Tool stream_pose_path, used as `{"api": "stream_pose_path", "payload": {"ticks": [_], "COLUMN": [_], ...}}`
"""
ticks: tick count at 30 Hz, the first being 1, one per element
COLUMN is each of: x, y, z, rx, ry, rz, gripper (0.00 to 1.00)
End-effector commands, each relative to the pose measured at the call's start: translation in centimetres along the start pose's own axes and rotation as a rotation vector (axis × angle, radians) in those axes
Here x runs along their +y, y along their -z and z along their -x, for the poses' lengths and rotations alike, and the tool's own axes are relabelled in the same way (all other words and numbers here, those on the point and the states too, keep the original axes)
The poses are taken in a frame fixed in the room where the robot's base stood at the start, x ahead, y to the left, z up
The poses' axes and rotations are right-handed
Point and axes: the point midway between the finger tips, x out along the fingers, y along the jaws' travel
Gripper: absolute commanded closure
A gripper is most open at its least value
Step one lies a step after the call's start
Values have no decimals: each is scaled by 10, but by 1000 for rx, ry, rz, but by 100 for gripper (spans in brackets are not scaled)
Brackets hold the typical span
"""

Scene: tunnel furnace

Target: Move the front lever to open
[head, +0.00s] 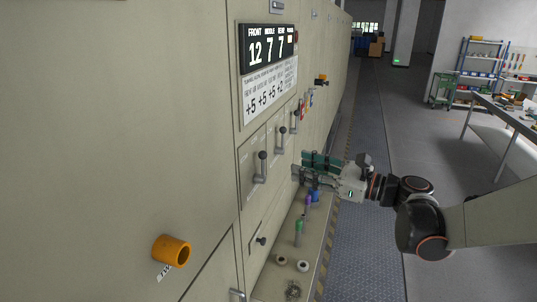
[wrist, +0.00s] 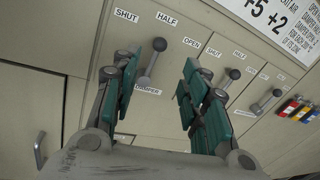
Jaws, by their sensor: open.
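Three dark-knobbed levers stand in a row on the furnace wall. The leftmost lever (head: 262,167), nearest me, looks like the front one, though its name label is partly hidden. In the wrist view this lever (wrist: 152,62) stands about upright, its knob toward the HALF label, with SHUT to the left and OPEN to the right. My gripper (head: 299,166) is open and empty, with green finger pads, out from the wall. In the wrist view the gripper's fingers (wrist: 157,78) frame the lever, apart from it. The second lever (wrist: 227,80) and third lever (wrist: 268,101) lie to the right.
A display board (head: 268,48) reads 12, 7, 7 above the levers. An orange cylindrical fitting (head: 171,251) sticks out of the wall at near left. Below my gripper, a ledge (head: 268,284) holds small coloured items and rings. The aisle floor on the right is clear.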

Motion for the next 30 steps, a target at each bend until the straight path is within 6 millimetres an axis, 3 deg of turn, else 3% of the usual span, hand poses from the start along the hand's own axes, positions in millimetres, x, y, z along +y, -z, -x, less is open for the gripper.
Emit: {"api": "stream_pose_path", "payload": {"ticks": [9, 15, 21, 30], "x": [2, 1, 0, 0], "y": [0, 0, 0, 0], "z": [-64, -96, -113, -116], "rx": [1, 1, 2, 2], "ry": [-4, -2, -1, 1], "rz": [2, 3, 3, 3], "gripper": [59, 59, 59, 59]}}
